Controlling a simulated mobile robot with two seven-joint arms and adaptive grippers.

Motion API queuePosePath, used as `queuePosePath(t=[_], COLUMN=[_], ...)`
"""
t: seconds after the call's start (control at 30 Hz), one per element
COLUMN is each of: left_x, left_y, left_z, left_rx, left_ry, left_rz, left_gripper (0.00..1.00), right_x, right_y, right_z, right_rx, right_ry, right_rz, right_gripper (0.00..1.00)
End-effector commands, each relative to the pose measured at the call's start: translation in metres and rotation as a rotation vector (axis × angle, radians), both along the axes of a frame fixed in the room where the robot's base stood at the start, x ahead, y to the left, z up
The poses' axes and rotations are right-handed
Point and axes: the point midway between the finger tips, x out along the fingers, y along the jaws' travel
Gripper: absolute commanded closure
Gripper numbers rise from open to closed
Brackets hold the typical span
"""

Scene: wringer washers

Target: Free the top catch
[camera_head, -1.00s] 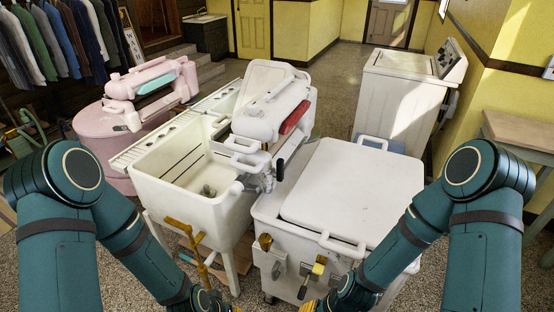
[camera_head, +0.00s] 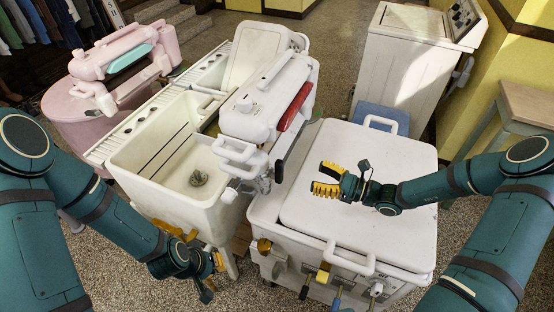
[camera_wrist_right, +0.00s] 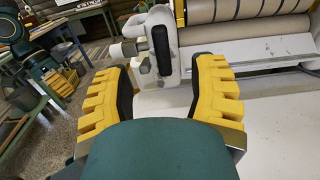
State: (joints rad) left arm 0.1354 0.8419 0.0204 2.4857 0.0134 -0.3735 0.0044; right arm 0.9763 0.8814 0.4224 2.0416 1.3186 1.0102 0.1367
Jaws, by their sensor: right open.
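The wringer head (camera_head: 265,100) is white with a red bar and stands over the back left of the white washer. A black lever (camera_head: 278,171) hangs at its near right side. In the right wrist view a black grip (camera_wrist_right: 161,50) on a white bracket lies ahead, between the fingers but beyond them. My right gripper (camera_head: 326,180) is open and empty above the washer lid, right of the lever and apart from it. It also shows in the wrist view (camera_wrist_right: 160,88). My left gripper (camera_head: 213,277) is low beside the sink; its fingers are partly hidden. I cannot tell which part is the top catch.
The flat lid (camera_head: 360,220) with raised handles lies under my right gripper. A double sink (camera_head: 150,190) stands left. A pink washer (camera_head: 75,110) is behind it, and another white washer (camera_head: 405,60) is at the back right. Rollers (camera_wrist_right: 245,10) show in the wrist view.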

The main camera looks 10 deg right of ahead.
Motion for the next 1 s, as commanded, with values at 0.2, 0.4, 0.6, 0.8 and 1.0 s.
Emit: queuePosePath(t=[0.2,0.4,0.6,0.8,1.0], left_x=[0.000,0.000,0.000,0.000,0.000], left_y=[0.000,0.000,0.000,0.000,0.000], left_z=[0.000,-0.001,-0.001,-0.001,-0.001], left_rx=[0.000,0.000,0.000,0.000,0.000], left_ry=[0.000,0.000,0.000,0.000,0.000], left_rz=[0.000,0.000,0.000,0.000,0.000], left_gripper=[1.00,1.00,1.00,1.00,1.00], right_x=[0.022,0.044,0.061,0.068,0.069], right_y=[0.036,0.069,0.092,0.102,0.103], right_z=[0.000,0.000,0.000,0.000,0.000], right_rx=[0.001,0.000,-0.003,-0.004,-0.004], right_ry=[-0.001,0.000,-0.001,0.001,0.001], right_rz=[0.007,0.007,0.006,0.004,0.004], right_gripper=[0.43,0.43,0.43,0.43,0.43])
